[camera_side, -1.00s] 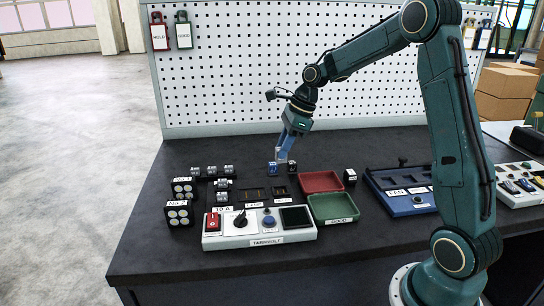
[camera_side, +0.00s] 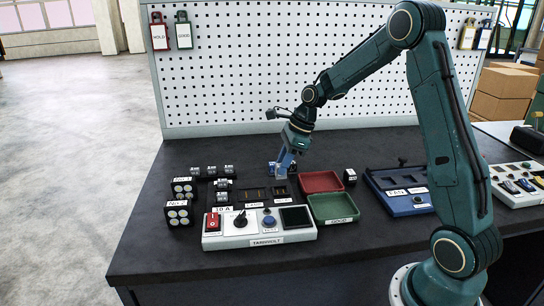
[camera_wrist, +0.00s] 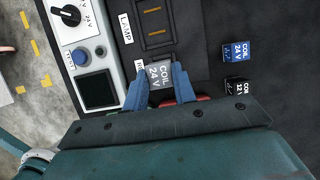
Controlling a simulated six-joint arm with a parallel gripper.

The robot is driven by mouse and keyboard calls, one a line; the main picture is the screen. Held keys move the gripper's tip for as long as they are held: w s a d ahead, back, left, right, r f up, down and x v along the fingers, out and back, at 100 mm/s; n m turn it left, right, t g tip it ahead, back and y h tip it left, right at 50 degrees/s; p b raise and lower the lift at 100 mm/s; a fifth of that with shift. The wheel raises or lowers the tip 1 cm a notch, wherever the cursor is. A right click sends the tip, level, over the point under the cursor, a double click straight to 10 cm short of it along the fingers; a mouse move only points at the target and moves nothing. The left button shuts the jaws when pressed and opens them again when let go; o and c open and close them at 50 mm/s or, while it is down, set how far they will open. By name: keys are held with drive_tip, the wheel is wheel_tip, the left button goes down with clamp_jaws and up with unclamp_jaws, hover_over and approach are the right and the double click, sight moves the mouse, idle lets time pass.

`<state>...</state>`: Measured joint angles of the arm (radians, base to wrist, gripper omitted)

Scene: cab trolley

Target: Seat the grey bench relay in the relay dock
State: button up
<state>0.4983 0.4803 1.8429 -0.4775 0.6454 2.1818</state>
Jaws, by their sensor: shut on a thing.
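My gripper (camera_wrist: 151,84) is shut on the grey relay (camera_wrist: 160,76), marked COIL 24 V, between its blue fingers. In the side view my gripper (camera_side: 281,171) is low over the bench, just behind the relay dock (camera_side: 281,191). In the wrist view the held relay and fingers cover the dock area, beside a partly hidden label. I cannot tell whether the relay touches the dock. A blue relay (camera_wrist: 236,51) and a black relay (camera_wrist: 236,86) stand apart to the right in the wrist view.
The lamp dock (camera_side: 254,195) lies beside the relay dock. A red tray (camera_side: 322,181) and a green tray (camera_side: 334,207) are to the right. Several small black blocks (camera_side: 211,171) sit at the left.

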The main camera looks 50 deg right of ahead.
sight(283, 178)
drive_tip(key=shift+f, duration=2.4)
drive_tip(key=shift+f, duration=0.3)
drive_tip(key=o, duration=1.1)
drive_tip(key=shift+c, duration=0.2)
drive_tip(key=v, duration=1.3)
drive_tip(key=shift+r, duration=0.4)
drive_tip(key=shift+s, duration=0.15)
